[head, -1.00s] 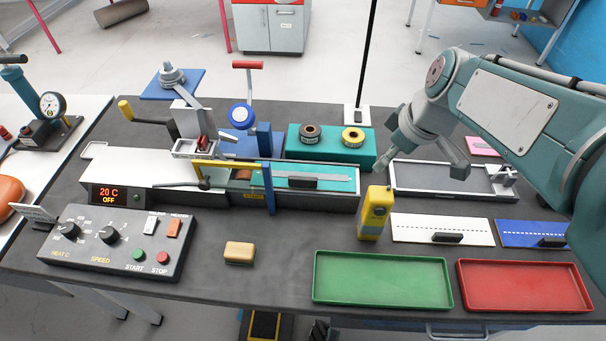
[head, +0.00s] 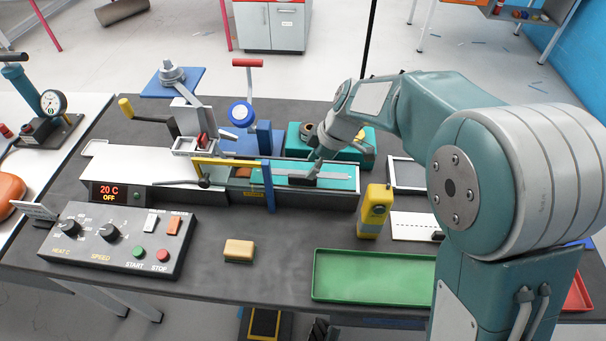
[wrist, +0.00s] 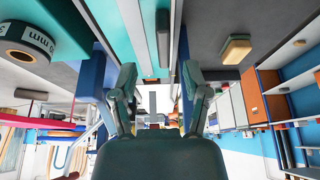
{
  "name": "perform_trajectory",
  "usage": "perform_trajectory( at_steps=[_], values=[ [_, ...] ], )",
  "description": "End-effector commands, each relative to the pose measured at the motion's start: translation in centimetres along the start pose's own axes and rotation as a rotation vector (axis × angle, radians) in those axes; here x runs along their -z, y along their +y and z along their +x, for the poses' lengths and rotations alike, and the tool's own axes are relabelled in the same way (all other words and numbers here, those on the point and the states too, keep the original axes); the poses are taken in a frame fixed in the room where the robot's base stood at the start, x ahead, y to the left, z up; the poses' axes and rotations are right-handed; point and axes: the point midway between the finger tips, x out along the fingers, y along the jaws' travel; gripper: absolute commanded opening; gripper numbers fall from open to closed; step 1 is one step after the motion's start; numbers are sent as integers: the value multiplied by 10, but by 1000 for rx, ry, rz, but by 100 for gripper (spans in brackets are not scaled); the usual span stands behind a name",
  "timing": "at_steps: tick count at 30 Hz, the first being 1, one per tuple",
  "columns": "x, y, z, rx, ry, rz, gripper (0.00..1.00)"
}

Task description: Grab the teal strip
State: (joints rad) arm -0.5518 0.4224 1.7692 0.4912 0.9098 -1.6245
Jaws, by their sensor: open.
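The teal strip (head: 343,184) lies flat in the long bed of the bench machine, to the right of the blue and yellow gate. A black grip block (head: 298,182) sits on it. My gripper (head: 314,172) is over the strip near this block, pointing down; whether it touches is unclear in the head view. In the wrist view my gripper (wrist: 158,82) has its two fingers spread, with nothing held between them. A teal surface (wrist: 97,18) with a pale band and a dark bar shows beyond the fingertips.
The blue and yellow gate (head: 268,187) stands close left of my gripper. The teal block with tape rolls (head: 293,143) is behind it. A yellow device (head: 374,212) stands upright in front right. A green tray (head: 370,290) and a tan block (head: 239,250) lie nearer.

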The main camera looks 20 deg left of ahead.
Motion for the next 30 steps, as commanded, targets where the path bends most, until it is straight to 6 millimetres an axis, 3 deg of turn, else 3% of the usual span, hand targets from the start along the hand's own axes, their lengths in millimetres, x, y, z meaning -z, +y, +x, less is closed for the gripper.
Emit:
perform_trajectory(
  at_steps=[7, 17, 21, 30],
  values=[
    [4, -3, 39, 4, -1, 1, 60],
    [4, -3, 46, 0, -1, 0, 60],
    [4, -3, 46, 1, -1, 0, 0],
    [4, -3, 46, 2, -1, 1, 0]
  ],
)
